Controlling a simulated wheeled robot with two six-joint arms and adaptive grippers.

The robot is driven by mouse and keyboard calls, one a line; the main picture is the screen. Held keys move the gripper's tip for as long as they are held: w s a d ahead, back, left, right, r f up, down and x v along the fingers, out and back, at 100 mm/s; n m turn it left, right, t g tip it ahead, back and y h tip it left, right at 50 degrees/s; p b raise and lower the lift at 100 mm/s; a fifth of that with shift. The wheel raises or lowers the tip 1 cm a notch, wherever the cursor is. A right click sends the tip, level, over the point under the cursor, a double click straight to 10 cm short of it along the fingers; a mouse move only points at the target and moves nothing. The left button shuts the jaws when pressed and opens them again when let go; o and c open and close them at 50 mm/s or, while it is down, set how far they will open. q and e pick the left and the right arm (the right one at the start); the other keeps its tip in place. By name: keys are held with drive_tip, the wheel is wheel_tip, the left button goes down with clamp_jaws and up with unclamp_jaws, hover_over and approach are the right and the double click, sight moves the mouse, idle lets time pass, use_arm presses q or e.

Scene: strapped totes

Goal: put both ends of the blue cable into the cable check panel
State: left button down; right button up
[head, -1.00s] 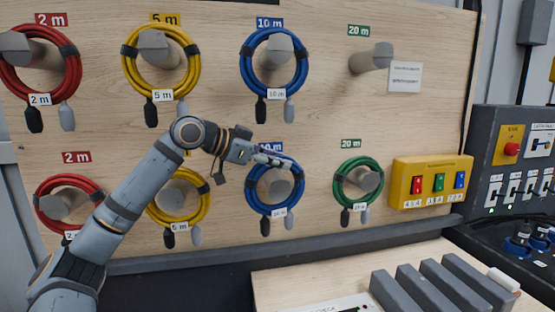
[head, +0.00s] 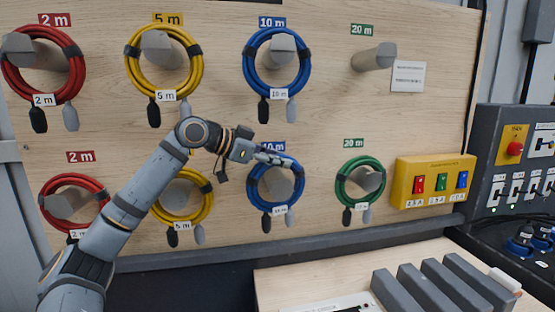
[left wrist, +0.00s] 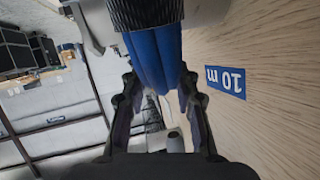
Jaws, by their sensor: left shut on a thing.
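A coiled blue cable (head: 263,202) hangs on a lower peg under a 10 m label, its two plug ends dangling below. My left gripper (head: 272,159) is at the top of this coil. In the left wrist view the blue strands (left wrist: 155,58) run between the fingers of the left gripper (left wrist: 160,105), which is shut on them. A second blue coil (head: 246,62) hangs on the peg above. A white panel with check lettering (head: 345,302), likely the cable check panel, is cut off at the bottom edge. My right gripper is not in view.
Red (head: 77,82), yellow (head: 131,70) and green (head: 342,188) coils hang on neighbouring pegs. One upper peg (head: 374,58) is bare. A yellow switch box (head: 437,162) is mounted right of the green coil. Grey blocks (head: 398,290) stand on the bench below.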

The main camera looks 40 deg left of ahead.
use_arm(q)
drive_tip(key=shift+s+d+b, duration=0.8)
drive_tip(key=shift+d+b, duration=0.1)
drive_tip(key=shift+d, duration=0.05)
drive_tip(key=s+d+b, duration=0.3)
drive_tip(key=s+d, duration=0.3)
drive_tip(key=d, duration=0.2)
drive_tip(key=shift+s+r+b, duration=0.15)
drive_tip(key=shift+s+b, duration=0.25)
idle(0.6)
idle(0.3)
